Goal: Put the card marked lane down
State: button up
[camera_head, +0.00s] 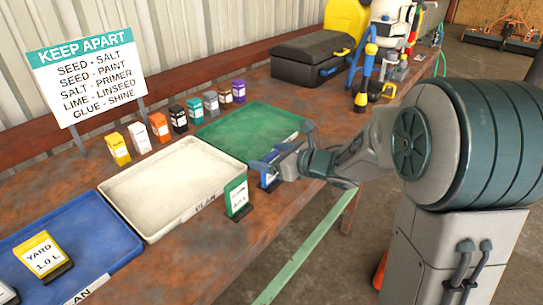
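A blue and white card (267,180) stands at the front edge of the green tray (235,125), directly below and left of my gripper (280,160). The gripper overlaps the card's upper part, and its fingers are too small and hidden to show whether they grip it. The blue card's word is not readable. A green and white card (237,197) stands by the front right corner of the cream tray (150,185). A yellow card (43,257) reading "YARD 1.0 L" stands in the blue tray (105,240). No card can be read as "lane".
Several small coloured boxes (160,127) stand in a row behind the trays. A white "KEEP APART" sign (88,75) stands behind them. A black case (310,57) and yellow-blue tools (365,75) stand at the back. Bare rusty tabletop (200,260) shows in front of the trays.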

jog(key=shift+r, duration=0.1)
jog(key=shift+s+d+r, duration=0.1)
jog(key=shift+d, duration=0.15)
jog(key=v, duration=1.1)
jog(key=w+d+m+t+h, duration=0.15)
jog(key=d+m+h, duration=0.45)
jog(key=m, duration=0.6)
jog(key=d+m+t+h, duration=0.2)
jog(key=d+m+h, duration=0.35)
jog(key=m, duration=0.65)
jog(key=s+a+f+m+g, duration=0.2)
jog(key=s+m+g, duration=0.3)
jog(key=s+m, duration=0.5)
jog(key=s+a+f+m+g, duration=0.3)
jog(key=s+f+m+g, duration=0.1)
jog(key=s+m, duration=0.6)
jog(key=shift+f+m+g, duration=0.35)
jog(key=shift+m+g, duration=0.4)
jog(key=shift+m, duration=0.45)
jog(key=shift+s+d, duration=0.1)
